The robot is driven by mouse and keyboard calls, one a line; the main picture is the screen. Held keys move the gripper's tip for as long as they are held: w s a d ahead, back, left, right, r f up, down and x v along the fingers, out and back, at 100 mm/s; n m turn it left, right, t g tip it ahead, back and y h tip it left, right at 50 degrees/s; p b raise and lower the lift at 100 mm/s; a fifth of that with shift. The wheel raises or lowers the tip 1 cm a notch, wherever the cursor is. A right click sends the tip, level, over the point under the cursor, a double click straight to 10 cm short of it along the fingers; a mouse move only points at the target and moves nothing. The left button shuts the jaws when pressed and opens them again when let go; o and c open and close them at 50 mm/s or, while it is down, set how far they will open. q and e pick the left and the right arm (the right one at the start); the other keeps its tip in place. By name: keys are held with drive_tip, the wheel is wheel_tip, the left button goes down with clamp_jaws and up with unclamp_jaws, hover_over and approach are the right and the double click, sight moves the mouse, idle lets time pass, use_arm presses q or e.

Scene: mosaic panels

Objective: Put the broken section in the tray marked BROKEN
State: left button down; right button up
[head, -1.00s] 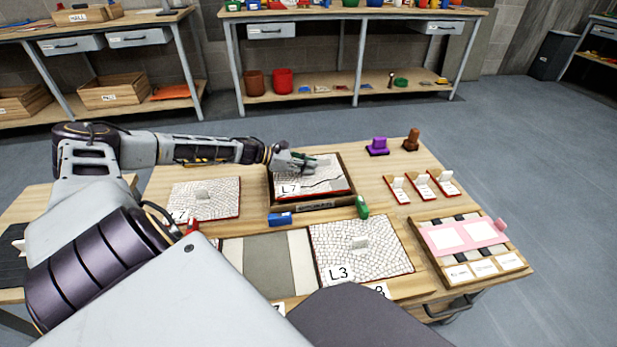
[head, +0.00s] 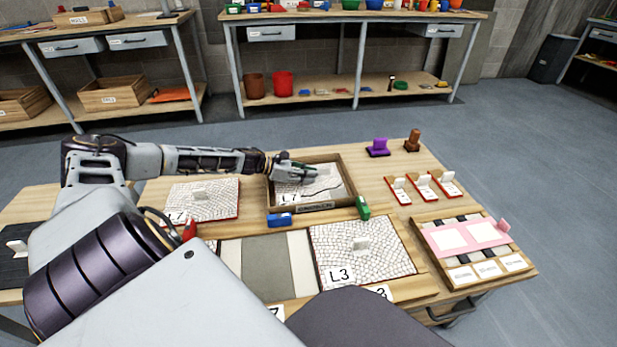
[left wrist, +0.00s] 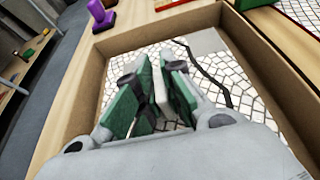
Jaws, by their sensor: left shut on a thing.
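The crack also shows in the left wrist view, where the panel (left wrist: 245,117) sits below the rim of the tray (left wrist: 75,100). My left gripper (head: 303,171) reaches into the tray from the left. Its green-padded fingers (left wrist: 160,88) are shut on the panel's pale upright grip. My right gripper is not in view.
An uncracked panel (head: 200,203) lies left of the tray. Panel L3 (head: 375,262) lies in front. Blue (head: 280,219) and green (head: 362,207) blocks stand close to the tray's front corners. Purple (head: 378,147) and brown (head: 412,140) pieces stand behind right.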

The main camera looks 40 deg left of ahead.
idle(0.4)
use_arm(q)
drive_tip(key=c, duration=1.9)
unclamp_jaws()
drive_tip(key=shift+f, duration=0.15)
drive_tip(key=shift+c, duration=0.2)
drive_tip(key=o, duration=0.4)
drive_tip(key=shift+r, duration=0.2)
drive_tip(key=shift+s, duration=0.1)
